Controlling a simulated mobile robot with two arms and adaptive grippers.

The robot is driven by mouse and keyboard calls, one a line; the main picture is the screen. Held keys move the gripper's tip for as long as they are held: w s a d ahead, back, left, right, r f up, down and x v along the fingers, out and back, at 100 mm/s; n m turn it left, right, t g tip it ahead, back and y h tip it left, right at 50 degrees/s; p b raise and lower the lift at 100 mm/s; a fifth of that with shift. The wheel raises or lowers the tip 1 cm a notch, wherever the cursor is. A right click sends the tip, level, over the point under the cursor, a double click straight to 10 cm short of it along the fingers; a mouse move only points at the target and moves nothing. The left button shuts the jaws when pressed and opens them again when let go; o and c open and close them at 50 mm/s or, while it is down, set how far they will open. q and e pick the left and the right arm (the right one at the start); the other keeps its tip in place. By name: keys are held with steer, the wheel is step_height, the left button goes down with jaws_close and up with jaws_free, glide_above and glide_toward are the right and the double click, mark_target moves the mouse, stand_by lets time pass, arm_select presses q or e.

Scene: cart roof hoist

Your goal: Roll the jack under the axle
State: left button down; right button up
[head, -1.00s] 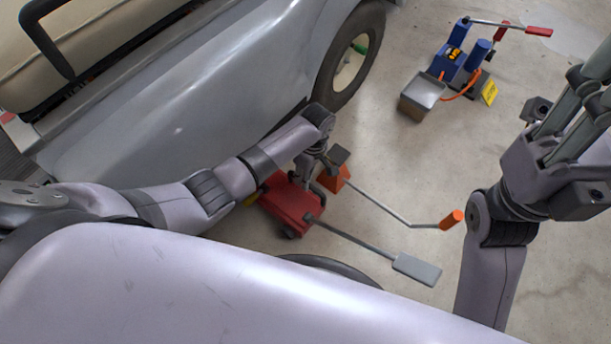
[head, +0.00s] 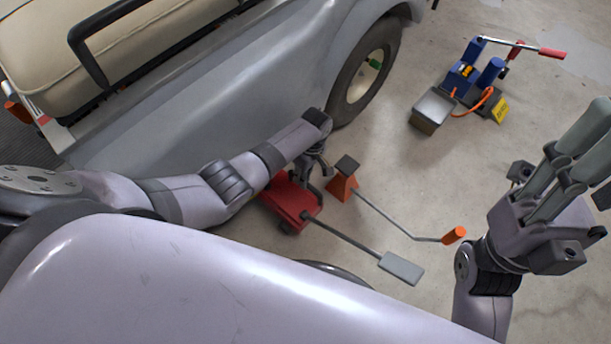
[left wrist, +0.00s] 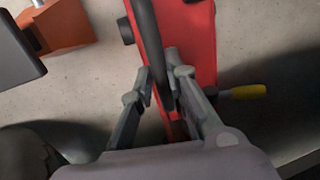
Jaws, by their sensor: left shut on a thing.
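The red jack (head: 286,203) stands on the floor beside the cart's grey body (head: 230,95), partly hidden by my left arm. A rod runs from it to a grey flat plate (head: 401,268) at the lower right. My left gripper (head: 318,160) is at the jack; in the left wrist view (left wrist: 163,90) it is shut on the dark upright handle (left wrist: 147,42) above the red body (left wrist: 195,50). The axle is hidden under the cart. My right gripper (head: 550,185) is raised at the right, away from the jack; its opening is unclear.
An orange block (head: 342,187) with a dark top and a rod ending in an orange grip (head: 454,235) stands right of the jack. The cart's wheel (head: 368,75) is above. A blue device (head: 465,77) with a grey tray stands farther back. Floor between them is clear.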

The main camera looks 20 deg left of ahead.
arm_select(q)
steer(key=c, duration=1.8)
jaws_free()
steer(key=shift+w+a, duration=0.15)
steer(key=shift+a, duration=0.25)
steer(key=shift+c, duration=0.2)
steer(key=shift+o, duration=1.4)
steer(key=shift+d, duration=0.2)
step_height(320, 180, up, 12)
steer(key=w, duration=0.2)
steer(key=shift+d, duration=0.4)
steer(key=shift+f, duration=0.1)
